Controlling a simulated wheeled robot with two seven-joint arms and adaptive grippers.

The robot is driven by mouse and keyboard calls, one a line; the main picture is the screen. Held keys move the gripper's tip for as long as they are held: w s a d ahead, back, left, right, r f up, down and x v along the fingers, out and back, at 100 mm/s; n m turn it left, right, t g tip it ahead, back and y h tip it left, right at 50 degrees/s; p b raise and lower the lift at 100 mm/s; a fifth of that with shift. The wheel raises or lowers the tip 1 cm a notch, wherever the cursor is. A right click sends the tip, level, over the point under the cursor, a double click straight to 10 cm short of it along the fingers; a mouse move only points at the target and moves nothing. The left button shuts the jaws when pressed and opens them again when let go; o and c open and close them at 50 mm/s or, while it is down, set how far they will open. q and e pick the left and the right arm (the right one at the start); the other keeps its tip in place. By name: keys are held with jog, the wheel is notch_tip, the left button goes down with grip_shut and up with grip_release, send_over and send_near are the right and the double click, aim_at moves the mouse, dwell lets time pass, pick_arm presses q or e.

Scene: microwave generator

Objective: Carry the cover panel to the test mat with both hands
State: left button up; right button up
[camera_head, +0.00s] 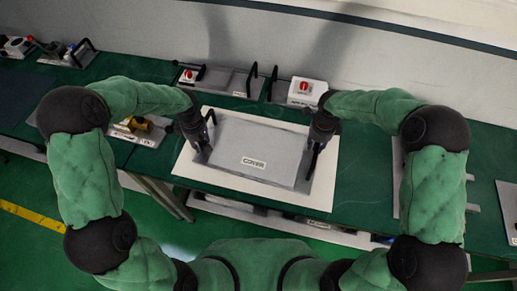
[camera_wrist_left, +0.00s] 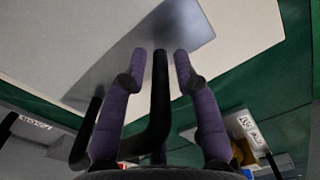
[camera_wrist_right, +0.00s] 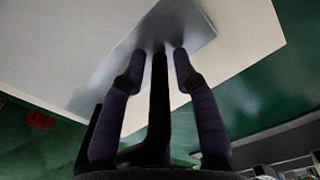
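The cover panel (camera_head: 258,153) is a flat grey plate with a white label reading COVER. It appears to lie flat on the white mat (camera_head: 198,174), with mat showing around it. The panel also shows in the left wrist view (camera_wrist_left: 185,30) and the right wrist view (camera_wrist_right: 190,28). My left gripper (camera_head: 203,143) is at its left black handle (camera_wrist_left: 160,95), and my right gripper (camera_head: 315,148) at its right handle (camera_wrist_right: 158,95). In each wrist view the handle bar stands between the fingers, with narrow gaps on both sides. Contact deeper in is hidden.
Behind the mat stand a grey tray with black handles (camera_head: 228,82) and a white box with a red knob (camera_head: 303,90). A fixture with a yellow part (camera_head: 137,126) is at the left. Green table (camera_head: 360,190) is bare right of the mat.

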pick_arm(q)
grip_shut()
pick_arm(e)
grip_shut()
pick_arm(q)
jog(key=shift+r, duration=0.15)
pick_arm(e)
jog(key=shift+r, duration=0.15)
